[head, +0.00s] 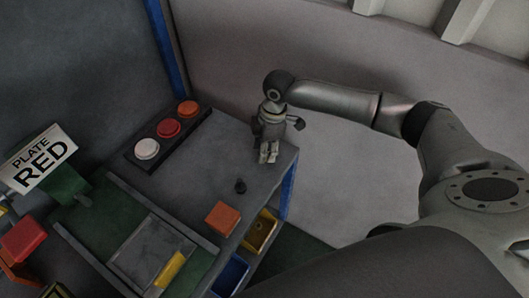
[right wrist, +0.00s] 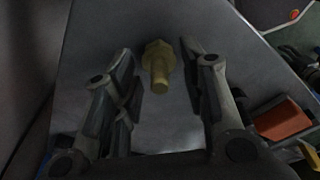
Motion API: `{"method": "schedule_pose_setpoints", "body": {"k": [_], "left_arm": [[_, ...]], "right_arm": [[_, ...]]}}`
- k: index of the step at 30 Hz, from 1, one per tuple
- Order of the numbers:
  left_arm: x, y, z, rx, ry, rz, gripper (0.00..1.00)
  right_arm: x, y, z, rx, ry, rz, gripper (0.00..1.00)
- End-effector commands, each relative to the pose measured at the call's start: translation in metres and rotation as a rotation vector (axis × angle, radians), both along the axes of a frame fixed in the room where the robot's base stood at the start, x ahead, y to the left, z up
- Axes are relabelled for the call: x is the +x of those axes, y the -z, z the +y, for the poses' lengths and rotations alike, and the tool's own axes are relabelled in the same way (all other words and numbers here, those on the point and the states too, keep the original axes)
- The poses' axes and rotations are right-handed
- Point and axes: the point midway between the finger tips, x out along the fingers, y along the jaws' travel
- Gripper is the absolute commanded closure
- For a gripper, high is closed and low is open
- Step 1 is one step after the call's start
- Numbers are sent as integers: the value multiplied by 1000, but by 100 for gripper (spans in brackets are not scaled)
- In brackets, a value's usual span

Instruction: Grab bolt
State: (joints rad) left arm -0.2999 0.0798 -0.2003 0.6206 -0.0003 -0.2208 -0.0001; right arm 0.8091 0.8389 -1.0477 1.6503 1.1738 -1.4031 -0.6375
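A brass-coloured bolt (right wrist: 158,65) shows in the right wrist view, with its wide flanged head and a shank pointing toward the camera. It lies between and slightly beyond the fingertips of my right gripper (right wrist: 157,58). The fingers are spread apart, with visible gaps on both sides of the bolt. In the head view my right gripper (head: 268,155) hangs over the grey table (head: 212,168) near its right corner. I cannot make out the brass bolt there; the gripper may hide it. My left gripper is not in view.
A small dark knob-like piece (head: 240,186) and an orange block (head: 222,218) are nearer. Yellow (head: 261,232) and blue (head: 230,276) bins sit below the edge. A "PLATE RED" sign (head: 40,160) stands left.

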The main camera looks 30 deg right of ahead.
Motion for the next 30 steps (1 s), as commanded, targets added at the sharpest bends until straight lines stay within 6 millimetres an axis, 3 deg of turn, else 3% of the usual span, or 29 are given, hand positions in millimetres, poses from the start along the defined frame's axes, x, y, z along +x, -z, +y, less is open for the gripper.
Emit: {"method": "schedule_pose_setpoints", "body": {"k": [2,11,23,30], "left_arm": [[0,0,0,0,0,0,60],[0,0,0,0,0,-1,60],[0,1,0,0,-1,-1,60],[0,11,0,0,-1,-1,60]], "right_arm": [[0,0,0,0,0,0,61],[0,0,0,0,1,0,100],[0,-2,0,-1,1,1,100],[2,-23,0,1,2,-4,100]]}}
